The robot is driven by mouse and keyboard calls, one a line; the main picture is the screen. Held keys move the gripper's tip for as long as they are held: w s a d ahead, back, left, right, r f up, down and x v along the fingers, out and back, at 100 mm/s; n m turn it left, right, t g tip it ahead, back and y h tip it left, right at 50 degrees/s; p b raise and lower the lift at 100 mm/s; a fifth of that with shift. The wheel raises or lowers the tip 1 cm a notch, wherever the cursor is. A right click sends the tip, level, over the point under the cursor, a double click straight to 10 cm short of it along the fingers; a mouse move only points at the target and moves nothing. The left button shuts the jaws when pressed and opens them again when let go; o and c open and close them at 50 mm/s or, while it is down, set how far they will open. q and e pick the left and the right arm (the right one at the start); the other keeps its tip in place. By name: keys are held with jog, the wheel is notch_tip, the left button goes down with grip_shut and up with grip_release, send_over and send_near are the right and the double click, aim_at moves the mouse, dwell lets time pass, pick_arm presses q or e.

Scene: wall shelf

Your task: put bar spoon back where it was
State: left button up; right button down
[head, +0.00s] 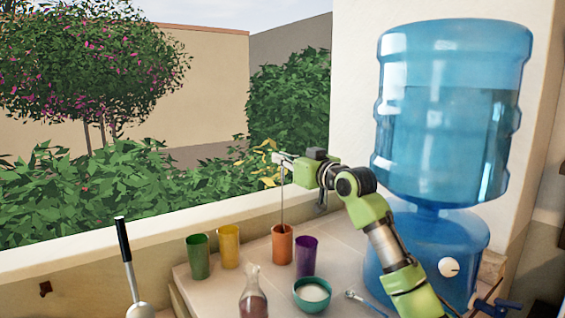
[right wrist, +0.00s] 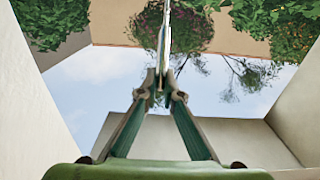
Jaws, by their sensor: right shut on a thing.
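My right gripper (head: 284,160) is shut on the upper end of the bar spoon (head: 282,205), a thin metal rod. The spoon hangs nearly upright, and its lower end meets the mouth of the orange cup (head: 282,246). I cannot tell how deep its tip sits in the cup, as the cup hides it. In the right wrist view, the fingertips (right wrist: 160,85) close around the spoon (right wrist: 166,35). My left gripper is not in view.
Green (head: 198,257), yellow (head: 228,246) and purple (head: 306,256) cups stand near the orange one. A bottle (head: 253,300), a teal bowl (head: 299,294) and a small spoon (head: 362,299) are in front. A water dispenser (head: 445,120) stands right. A black-handled utensil (head: 125,250) is at left.

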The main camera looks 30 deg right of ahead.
jog(key=shift+f, duration=0.7)
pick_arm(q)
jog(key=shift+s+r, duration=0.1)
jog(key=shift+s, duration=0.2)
